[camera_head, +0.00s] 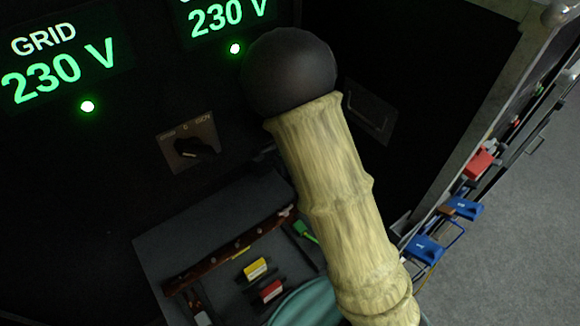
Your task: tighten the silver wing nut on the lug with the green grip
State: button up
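A small green grip (306,231) shows in the open grey box at the lower middle, just left of the pale bamboo-like shaft. A reddish-brown bar (226,259) runs slantwise through the box. A small light piece at the bar's upper right end is too small to tell as a wing nut, and I cannot make out the silver wing nut or the lug. The shaft hides what lies to the right of the green grip. My gripper is not in view.
The box (160,243) also holds a yellow block (256,269) and a red block (271,291). A rotary switch (190,149) sits on the black panel above. Blue connectors (424,248) and a red one (478,164) line the right edge. Grey floor (530,240) is clear.

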notch_tip(320, 180, up, 3)
jog(key=shift+f, duration=0.1)
dwell(0.5)
jog(key=s+d+r+n+t, duration=0.1)
jog(key=s+d+r+n, duration=0.2)
jog(key=s+d+n, duration=0.2)
jog(key=s+d+r+n+t, duration=0.1)
jog(key=s+d+r+n, duration=0.2)
jog(key=s+d+n, duration=0.3)
jog(key=s+d, duration=0.1)
jog(key=s, duration=0.1)
jog(key=shift+s+d+r+t, duration=0.15)
jog(key=shift+s+r+t, duration=0.15)
jog(key=shift+s, duration=0.1)
